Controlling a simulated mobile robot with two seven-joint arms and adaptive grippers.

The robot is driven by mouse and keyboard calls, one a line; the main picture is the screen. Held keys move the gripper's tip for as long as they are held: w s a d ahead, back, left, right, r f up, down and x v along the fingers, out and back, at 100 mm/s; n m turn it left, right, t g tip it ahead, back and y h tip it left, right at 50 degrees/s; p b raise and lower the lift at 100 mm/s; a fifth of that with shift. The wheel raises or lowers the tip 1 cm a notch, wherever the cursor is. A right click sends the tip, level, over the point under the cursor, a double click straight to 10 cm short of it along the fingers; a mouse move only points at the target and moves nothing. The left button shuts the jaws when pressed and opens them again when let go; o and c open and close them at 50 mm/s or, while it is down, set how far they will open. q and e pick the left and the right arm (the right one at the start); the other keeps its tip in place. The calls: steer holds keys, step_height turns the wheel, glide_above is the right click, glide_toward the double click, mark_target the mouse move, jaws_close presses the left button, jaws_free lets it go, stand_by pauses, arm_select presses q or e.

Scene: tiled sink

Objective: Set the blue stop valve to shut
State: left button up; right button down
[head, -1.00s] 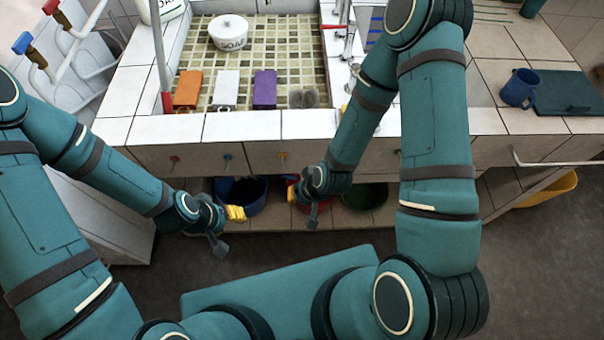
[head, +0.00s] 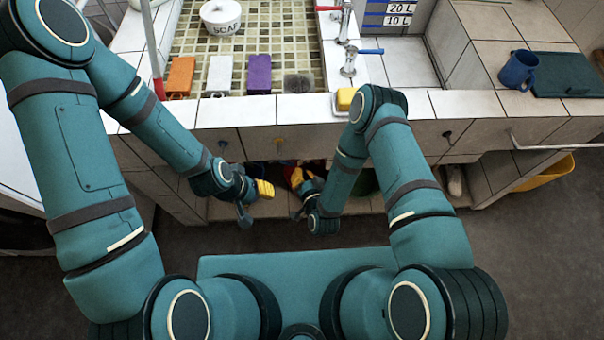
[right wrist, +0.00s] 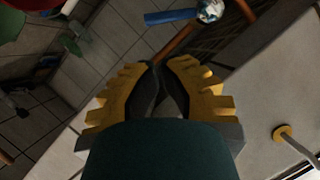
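In the right wrist view a blue lever handle (right wrist: 170,16) sits beside a round, shiny fitting on a copper-coloured pipe (right wrist: 185,38), at the top of the picture. I take this as the blue stop valve; it does not show in the head view. My right gripper (right wrist: 165,75) appears shut and empty, its yellow fingers close together and apart from the lever. In the head view the right gripper (head: 296,178) is low before the opening under the counter. My left gripper (head: 264,188) is just left of it; its finger gap is not clear.
A rail (head: 560,144) runs along the right. Above are a blue-handled tap (head: 349,60) and a yellow block (head: 345,98). A yellow tub (head: 548,172) is lower right.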

mark_target(282, 162)
arm_select(q)
steer(key=shift+w+f+b, duration=0.2)
steer(key=shift+f+b, duration=0.6)
steer(key=shift+f, duration=0.15)
arm_select(e)
steer(key=x, duration=0.7)
steer(key=shift+w, duration=0.2)
arm_select(q)
steer(key=shift+s, duration=0.1)
arm_select(e)
steer(key=shift+f, duration=0.2)
